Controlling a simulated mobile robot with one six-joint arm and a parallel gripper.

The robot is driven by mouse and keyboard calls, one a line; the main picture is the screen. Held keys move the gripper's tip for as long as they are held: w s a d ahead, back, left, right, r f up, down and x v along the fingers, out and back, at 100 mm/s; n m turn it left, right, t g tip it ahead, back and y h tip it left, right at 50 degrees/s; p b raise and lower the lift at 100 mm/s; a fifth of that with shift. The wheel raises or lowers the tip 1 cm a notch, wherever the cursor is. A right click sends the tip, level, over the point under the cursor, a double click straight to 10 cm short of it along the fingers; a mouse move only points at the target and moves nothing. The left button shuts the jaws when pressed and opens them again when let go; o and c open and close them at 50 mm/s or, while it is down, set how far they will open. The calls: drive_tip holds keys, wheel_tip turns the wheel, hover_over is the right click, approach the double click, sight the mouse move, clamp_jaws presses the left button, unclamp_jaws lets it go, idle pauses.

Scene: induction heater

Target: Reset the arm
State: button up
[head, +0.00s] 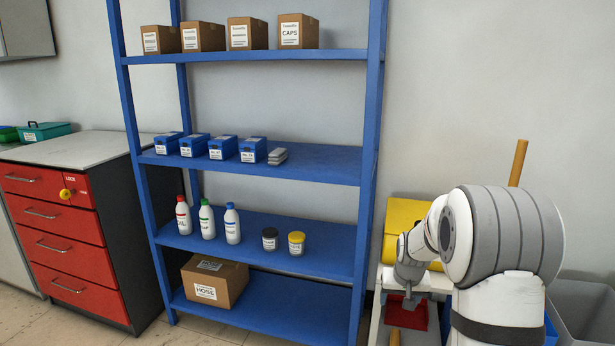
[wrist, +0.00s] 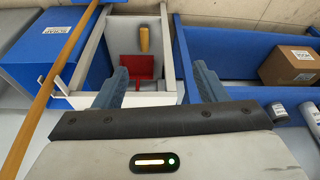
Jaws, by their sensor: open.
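My arm shows at the right of the head view, folded in front of the wall, with its end near my gripper (head: 408,288), which is partly hidden there. In the wrist view my gripper (wrist: 157,88) is open, with its two blue-grey fingers apart and nothing between them. The red thing also shows below my gripper in the head view (head: 406,313).
A blue shelf rack (head: 320,160) holds boxes, bottles and jars. A red drawer cabinet (head: 65,230) stands at left. A yellow object (head: 402,222) and a wooden pole (head: 518,163) are behind my arm. A grey bin (head: 590,310) is at lower right.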

drive_tip(key=s+a+r+p, duration=0.3)
drive_tip(key=s+r+p, duration=0.1)
drive_tip(key=s+r, duration=0.5)
drive_tip(key=s+a+r+p, duration=0.35)
drive_tip(key=s+r, duration=0.35)
drive_tip(key=r, duration=0.4)
drive_tip(key=s+a+r+p, duration=0.1)
drive_tip(key=s+r+p, duration=0.2)
drive_tip(key=s, duration=0.5)
drive_tip(key=s+a+r+n+g+p, duration=0.1)
drive_tip(key=s+r+p, duration=0.3)
drive_tip(key=s, duration=0.3)
drive_tip(key=shift+s+a+r+n, duration=0.15)
drive_tip(key=shift+s+r+n, duration=0.1)
drive_tip(key=shift+s+n, duration=0.1)
